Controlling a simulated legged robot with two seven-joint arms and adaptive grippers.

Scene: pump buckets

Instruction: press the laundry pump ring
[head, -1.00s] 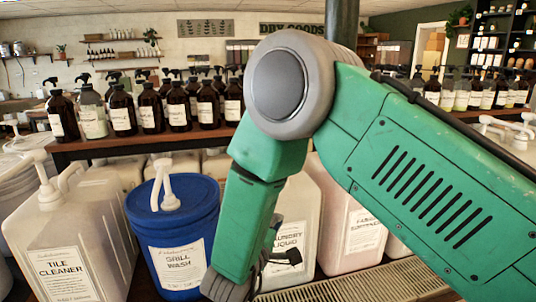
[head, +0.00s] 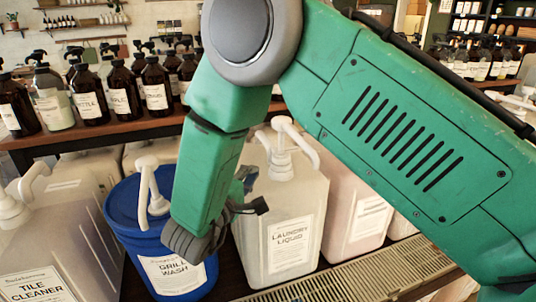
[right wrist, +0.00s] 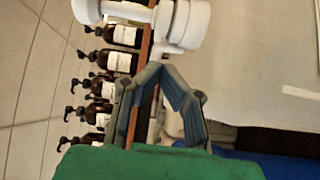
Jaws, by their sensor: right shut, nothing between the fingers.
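The white jug labelled Laundry Liquid (head: 303,215) stands right of centre in the head view. Its white pump (head: 283,150), with a spout and a ring-like collar at the jug's neck, is upright on top. My right gripper (head: 256,196) is at the jug's left front, lower than the pump and apart from it, partly hidden by my green arm. In the right wrist view the gripper's fingers (right wrist: 160,72) are shut with nothing between them. White pump parts (right wrist: 184,24) show beyond the fingertips there. My left gripper is not in view.
A blue Grill Wash bucket (head: 125,215) with a white pump stands just left of my forearm. A Tile Cleaner jug (head: 60,230) is further left. Brown bottles (head: 120,90) line the shelf behind. A slatted drain grate (head: 370,275) lies in front.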

